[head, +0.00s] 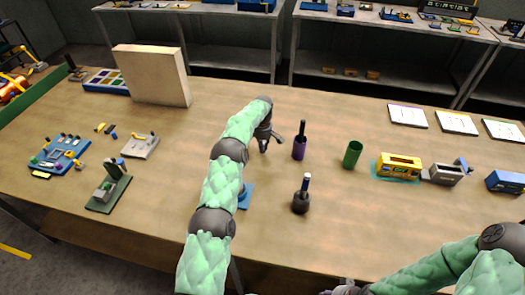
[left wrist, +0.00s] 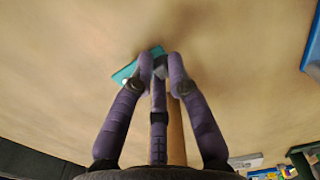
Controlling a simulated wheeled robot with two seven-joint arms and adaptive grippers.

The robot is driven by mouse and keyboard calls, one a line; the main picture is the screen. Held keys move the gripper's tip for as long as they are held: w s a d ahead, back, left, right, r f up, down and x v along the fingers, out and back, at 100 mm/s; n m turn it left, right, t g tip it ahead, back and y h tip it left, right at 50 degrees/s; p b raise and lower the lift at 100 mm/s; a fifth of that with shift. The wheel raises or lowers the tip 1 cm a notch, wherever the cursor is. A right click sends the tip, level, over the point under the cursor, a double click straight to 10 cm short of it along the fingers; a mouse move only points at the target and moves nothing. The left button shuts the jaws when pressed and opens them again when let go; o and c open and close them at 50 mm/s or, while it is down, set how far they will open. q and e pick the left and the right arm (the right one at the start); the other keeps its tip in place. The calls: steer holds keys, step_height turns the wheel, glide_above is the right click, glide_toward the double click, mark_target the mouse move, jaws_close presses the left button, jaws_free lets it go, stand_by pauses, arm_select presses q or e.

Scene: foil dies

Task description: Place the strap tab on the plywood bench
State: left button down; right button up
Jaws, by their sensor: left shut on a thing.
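The plywood bench (head: 330,225) fills the middle of the head view, and its bare wood also shows in the left wrist view (left wrist: 240,70). My left gripper (head: 265,146) is over the middle of the bench, left of a purple holder. In the left wrist view its purple fingers (left wrist: 160,64) are closed together on a small teal piece (left wrist: 127,73), which looks like the strap tab. My right gripper (head: 345,288) shows only partly at the bottom edge.
A purple holder (head: 300,150), dark round holder (head: 301,202) and green cup (head: 352,154) stand right of my left gripper. A yellow box (head: 399,166) is farther right. A pale upright block (head: 151,76) stands back left. Bare wood lies around the left gripper.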

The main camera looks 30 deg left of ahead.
arm_select(q)
steer(key=shift+s+f, duration=0.1)
steer(key=shift+f, duration=1.1)
steer(key=shift+f, duration=0.2)
steer(key=c, duration=1.2)
jaws_free()
steer(key=shift+c, duration=0.2)
steer(key=shift+r, duration=0.2)
